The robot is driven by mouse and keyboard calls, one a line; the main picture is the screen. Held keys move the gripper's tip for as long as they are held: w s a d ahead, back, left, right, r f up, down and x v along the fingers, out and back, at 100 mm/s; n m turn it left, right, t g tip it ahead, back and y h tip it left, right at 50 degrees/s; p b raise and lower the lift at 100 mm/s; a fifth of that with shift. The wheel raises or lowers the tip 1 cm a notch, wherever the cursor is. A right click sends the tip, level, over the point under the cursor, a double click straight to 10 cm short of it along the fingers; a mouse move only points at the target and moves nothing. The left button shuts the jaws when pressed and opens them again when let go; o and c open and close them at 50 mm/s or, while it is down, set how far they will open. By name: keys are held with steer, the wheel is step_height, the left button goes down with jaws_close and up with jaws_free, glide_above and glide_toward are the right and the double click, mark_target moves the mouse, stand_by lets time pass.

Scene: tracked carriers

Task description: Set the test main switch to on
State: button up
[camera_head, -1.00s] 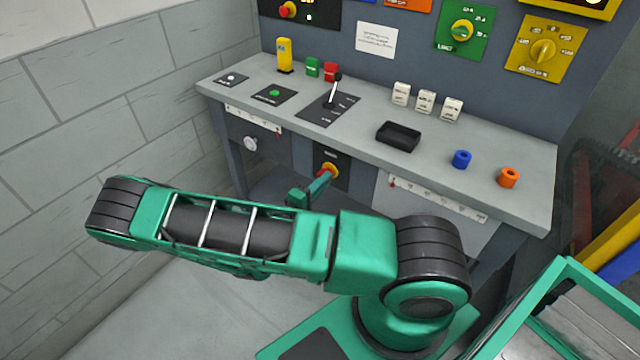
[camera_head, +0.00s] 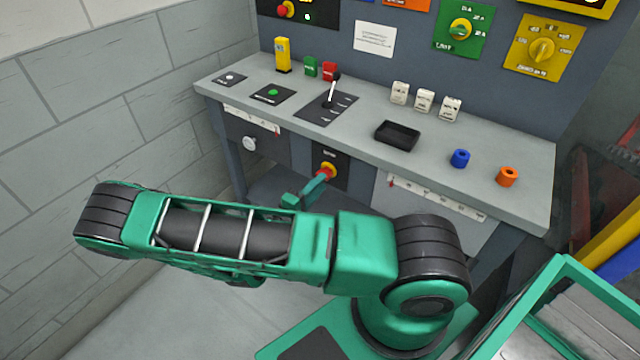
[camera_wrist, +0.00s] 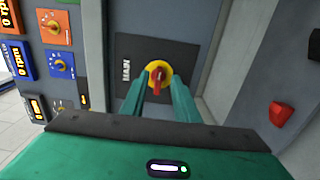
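The main switch is a red handle on a yellow round base (camera_head: 326,171), set in a dark panel on the front below the bench top. In the wrist view its red handle (camera_wrist: 158,78) stands roughly upright, and the panel beside it is lettered MAIN. My gripper (camera_head: 319,181) is at the switch from the front. In the wrist view the two green fingers of my gripper (camera_wrist: 158,90) are apart, one on each side of the handle, with a gap showing. I cannot tell how deep the fingertips reach around it.
The bench top (camera_head: 500,150) overhangs the switch panel. A lever (camera_head: 332,92), a black tray (camera_head: 397,135), and a blue ring (camera_head: 460,158) and orange ring (camera_head: 508,176) are on top. A red part (camera_wrist: 281,113) shows at right in the wrist view. A wall stands left.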

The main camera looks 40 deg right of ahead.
steer(key=v, duration=0.8)
steer(key=shift+a, duration=0.2)
steer(key=shift+s, duration=0.15)
steer(key=s+d+r+m+g+y, duration=0.8)
steer(key=s+r+m+g+y, duration=0.1)
steer(key=r+g, duration=0.25)
steer(key=s+r+m+t+y, duration=0.1)
steer(key=s+r+t+y, duration=0.4)
steer(key=s+r, duration=0.9)
steer(key=r+y, duration=0.1)
steer(key=y, duration=0.2)
steer(key=shift+a, duration=0.35)
